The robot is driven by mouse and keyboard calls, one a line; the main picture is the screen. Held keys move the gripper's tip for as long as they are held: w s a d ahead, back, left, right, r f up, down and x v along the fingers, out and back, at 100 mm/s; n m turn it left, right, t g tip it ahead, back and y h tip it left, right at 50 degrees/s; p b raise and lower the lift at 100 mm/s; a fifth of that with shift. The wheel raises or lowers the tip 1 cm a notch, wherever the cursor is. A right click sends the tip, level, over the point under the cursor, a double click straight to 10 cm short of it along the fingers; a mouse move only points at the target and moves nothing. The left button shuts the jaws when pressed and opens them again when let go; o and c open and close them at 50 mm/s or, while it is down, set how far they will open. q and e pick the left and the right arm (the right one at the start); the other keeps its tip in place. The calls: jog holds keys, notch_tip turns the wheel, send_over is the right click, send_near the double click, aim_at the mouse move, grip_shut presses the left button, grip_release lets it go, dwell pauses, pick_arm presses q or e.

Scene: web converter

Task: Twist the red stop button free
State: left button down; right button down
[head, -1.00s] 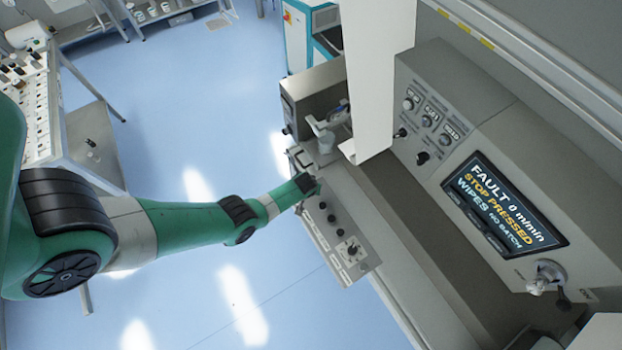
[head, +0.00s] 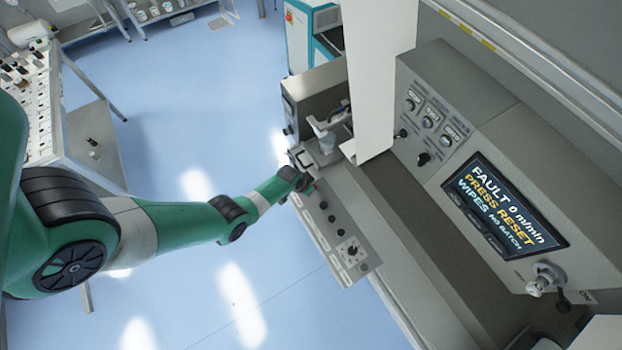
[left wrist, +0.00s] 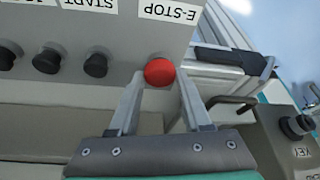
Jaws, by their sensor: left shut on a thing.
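The red stop button (left wrist: 160,71) is a round red cap on the grey control panel (left wrist: 120,20), beside the label E-STOP (left wrist: 174,11). My left gripper (left wrist: 161,84) has one finger on each side of the button and is shut on it. In the head view my left gripper (head: 307,186) is at the upper end of the low front panel (head: 345,262) and hides the button. The display (head: 504,205) reads FAULT 0 m/min, PRESS RESET, WIPES NO BATCH. My right gripper is not in view.
Several black buttons (left wrist: 95,65) sit in a row next to the red one, one labelled START. A metal frame with a black handle (left wrist: 230,62) is close on the other side. A tall white panel (head: 378,75) stands above the machine. The floor (head: 200,90) is clear.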

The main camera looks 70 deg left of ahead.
pick_arm(q)
jog(key=shift+m, duration=0.6)
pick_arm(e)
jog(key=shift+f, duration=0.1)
